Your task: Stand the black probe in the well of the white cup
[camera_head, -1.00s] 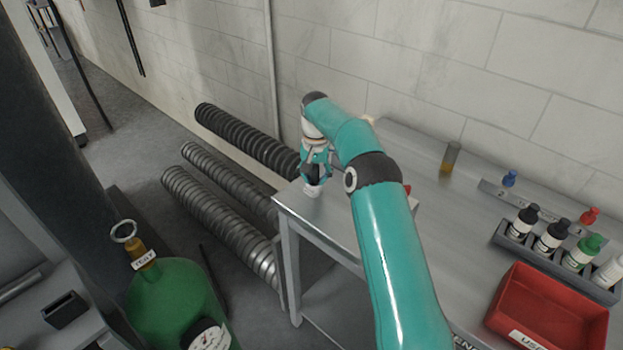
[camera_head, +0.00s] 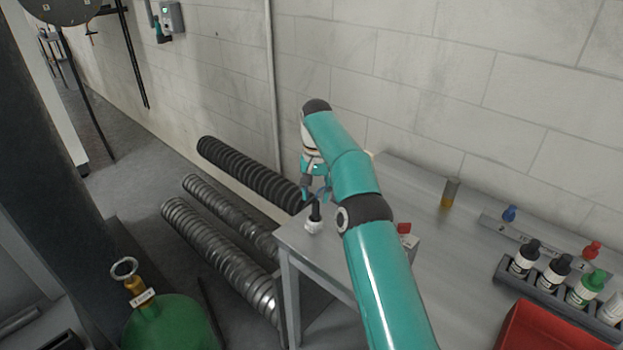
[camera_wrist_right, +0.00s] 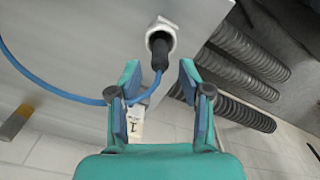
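The black probe (camera_head: 315,211) stands upright in the white cup (camera_head: 313,226), near the left corner of the metal table. In the right wrist view the probe (camera_wrist_right: 160,52) sits inside the rim of the white cup (camera_wrist_right: 161,27), with a blue cable running from its end. My right gripper (camera_head: 320,192) is just above the probe. In the right wrist view its two fingers (camera_wrist_right: 160,75) are apart with nothing held between them, and the probe lies beyond the fingertips. My left gripper is out of view.
A red bin (camera_head: 545,330), a rack of small bottles (camera_head: 558,280) and an amber vial (camera_head: 449,193) are on the table's right part. Ribbed hoses (camera_head: 215,245) lie on the floor to the left. A green cylinder (camera_head: 172,325) stands at lower left.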

